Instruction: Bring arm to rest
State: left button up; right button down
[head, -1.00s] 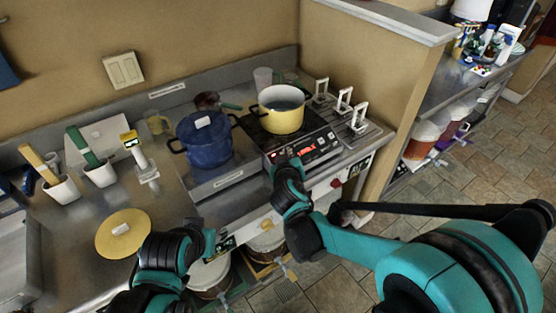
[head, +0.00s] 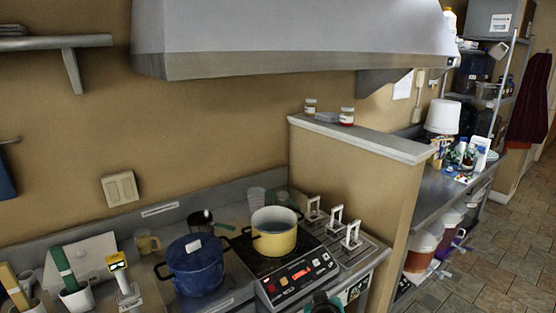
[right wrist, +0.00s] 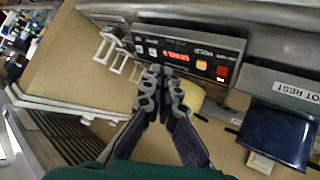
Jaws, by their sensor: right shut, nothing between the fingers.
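My right gripper (right wrist: 160,88) shows in the right wrist view with its fingers together and nothing between them. It is in front of the cooker's control panel (right wrist: 190,58); whether it touches cannot be told. In the head view only a teal and black piece of my right arm shows at the bottom edge, in front of the cooker. My left gripper is out of view. The yellow pot (head: 274,232) stands on the cooker's hob (head: 290,262). The blue lidded pot (head: 195,266) stands to its left.
White-handled racks (head: 335,222) stand right of the cooker, beside a partition wall (head: 345,180). A range hood (head: 295,45) hangs above. A yellow-topped stand (head: 122,272) is at left. Shelves with buckets (head: 422,250) and open tiled floor (head: 500,245) are at right.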

jog(key=s+d+f+m+g, duration=0.1)
jog(key=s+d+g, duration=0.1)
jog(key=s, duration=0.7)
jog(key=s+d+f+m+g+y, duration=0.1)
jog(key=s+d, duration=0.3)
jog(key=s, duration=0.6)
jog(key=shift+d+f+g, duration=0.3)
jog(key=shift+f+g, duration=0.2)
jog(key=shift+f, duration=0.1)
